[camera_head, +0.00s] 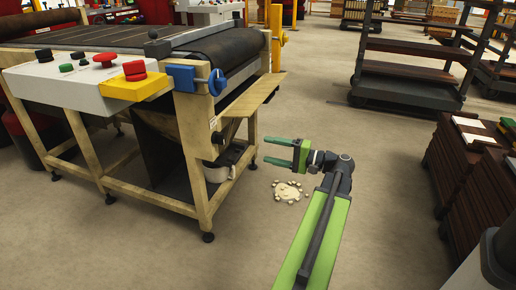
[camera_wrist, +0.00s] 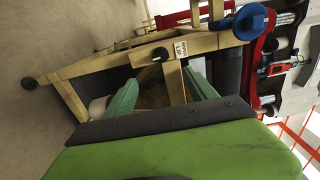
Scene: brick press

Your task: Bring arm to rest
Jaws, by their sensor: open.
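My gripper (camera_head: 273,152) is open and empty in the head view, with its green fingers apart and pointing left. My green arm reaches out from the bottom of the picture, over bare floor. The fingertips are near the right end of a wooden-framed conveyor machine (camera_head: 198,130), and I cannot tell how wide the gap is. In the wrist view my gripper (camera_wrist: 163,88) shows two spread green fingers with nothing between them. The machine's frame (camera_wrist: 165,50) lies beyond them, tilted in that view.
A pale pile of crumbs (camera_head: 289,191) lies on the floor below my gripper. A white pot (camera_head: 217,172) sits under the machine's end. Dark stacks (camera_head: 462,180) stand at the right, and a shelved cart (camera_head: 405,70) at the back right. The floor between is clear.

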